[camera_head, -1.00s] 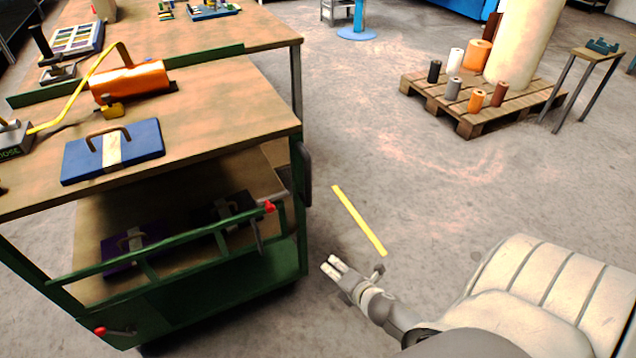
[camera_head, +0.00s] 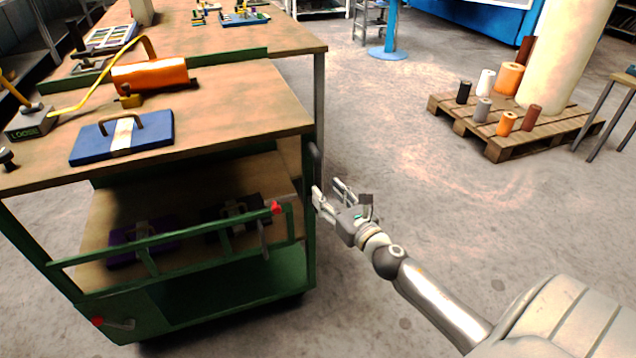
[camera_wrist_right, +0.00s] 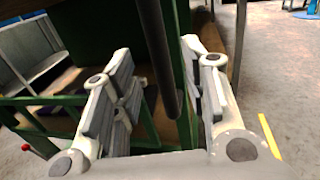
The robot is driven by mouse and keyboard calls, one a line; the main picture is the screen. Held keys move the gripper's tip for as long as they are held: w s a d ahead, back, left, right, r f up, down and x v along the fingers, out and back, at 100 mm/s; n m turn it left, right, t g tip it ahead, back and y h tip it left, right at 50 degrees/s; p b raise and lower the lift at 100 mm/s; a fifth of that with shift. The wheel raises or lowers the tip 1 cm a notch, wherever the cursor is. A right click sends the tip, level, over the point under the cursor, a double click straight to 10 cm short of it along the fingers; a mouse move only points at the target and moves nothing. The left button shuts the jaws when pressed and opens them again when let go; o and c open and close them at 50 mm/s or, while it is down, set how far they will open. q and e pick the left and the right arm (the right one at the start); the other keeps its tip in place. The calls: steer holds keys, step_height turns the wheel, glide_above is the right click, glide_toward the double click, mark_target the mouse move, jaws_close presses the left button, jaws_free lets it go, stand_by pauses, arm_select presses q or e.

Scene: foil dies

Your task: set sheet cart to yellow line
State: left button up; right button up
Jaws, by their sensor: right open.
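The green cart (camera_head: 222,290) stands at the left, with a wooden top and a lower shelf. Its dark upright handle (camera_head: 315,165) is at the right front corner. My right gripper (camera_head: 328,190) is open at this handle. In the right wrist view the handle (camera_wrist_right: 160,50) runs down between the two spread fingers (camera_wrist_right: 165,90), and I see no grip on it. The yellow line (camera_wrist_right: 268,135) on the floor shows in part at the right of the wrist view. It does not show in the head view now. My left gripper is out of view.
A blue flat die with a handle (camera_head: 122,138) and an orange roll (camera_head: 150,74) lie on the cart top. A purple die (camera_head: 125,250) lies on the lower shelf. A pallet (camera_head: 497,147) with several rolls stands at the right. The floor between is clear.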

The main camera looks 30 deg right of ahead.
mark_target(320, 186)
steer(key=shift+w+d, duration=0.1)
steer(key=shift+w, duration=2.65)
steer(key=shift+c, duration=0.5)
jaws_close()
